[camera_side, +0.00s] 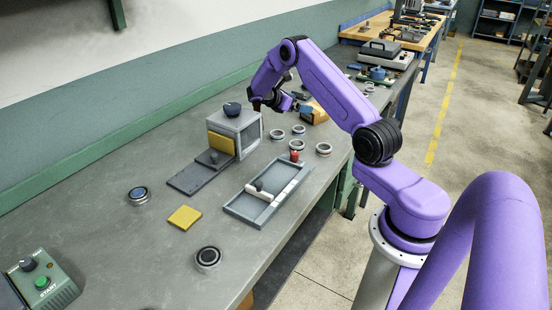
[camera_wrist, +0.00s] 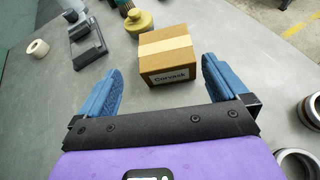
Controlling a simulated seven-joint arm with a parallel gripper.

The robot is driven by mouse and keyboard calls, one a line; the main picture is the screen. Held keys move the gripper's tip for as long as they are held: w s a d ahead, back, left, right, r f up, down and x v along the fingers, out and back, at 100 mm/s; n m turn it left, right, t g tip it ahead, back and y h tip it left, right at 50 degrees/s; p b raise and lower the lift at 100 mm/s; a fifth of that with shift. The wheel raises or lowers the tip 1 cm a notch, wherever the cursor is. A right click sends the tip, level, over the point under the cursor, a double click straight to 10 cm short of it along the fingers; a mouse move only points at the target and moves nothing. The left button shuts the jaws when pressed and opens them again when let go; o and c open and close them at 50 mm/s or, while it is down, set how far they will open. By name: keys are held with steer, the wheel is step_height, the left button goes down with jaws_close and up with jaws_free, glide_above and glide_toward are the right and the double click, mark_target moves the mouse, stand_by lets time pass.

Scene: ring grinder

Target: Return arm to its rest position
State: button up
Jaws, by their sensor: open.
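My gripper (camera_side: 302,107) hangs over the back part of the bench, behind and to the right of the grinder housing. In the wrist view my gripper (camera_wrist: 162,70) has its two blue fingers spread wide, with nothing held between them. A brown cardboard box (camera_wrist: 166,55) with a tape strip and a printed label stands on the bench just beyond the fingertips. I see no clear contact with it. The box also shows in the side view (camera_side: 317,113), partly hidden by the gripper. My arm is bent, with its elbow raised over the bench.
The grinder housing (camera_side: 250,126) with a yellow panel stands left of my gripper. Several rings (camera_side: 323,149) lie nearby. A tray (camera_side: 238,208), yellow pad (camera_side: 184,217) and START button box (camera_side: 45,286) are toward the front.

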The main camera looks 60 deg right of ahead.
steer(key=w+a+r+t+y, duration=0.1)
steer(key=a+r+t, duration=0.15)
steer(key=a, duration=0.55)
steer(key=w+a+r+t+y, duration=0.1)
steer(key=w+a+r, duration=0.15)
steer(key=a, duration=0.55)
steer(key=s+a+r+t+y, duration=0.15)
steer(key=s+a, duration=0.25)
steer(key=a, duration=0.4)
steer(key=s+a+r+y, duration=0.2)
steer(key=s+a, duration=0.1)
steer(key=a, duration=0.5)
steer(key=s+a+r+t+y, duration=0.15)
steer(key=s+a+y, duration=0.25)
steer(key=s+a, duration=0.7)
steer(key=s+a+g+y, duration=0.1)
steer(key=s+a+y, duration=0.1)
steer(key=s, duration=1.6)
steer(key=shift+g+y, duration=0.35)
steer(key=shift+y, duration=0.2)
steer(key=shift+w+a, duration=0.1)
stand_by(1.3)
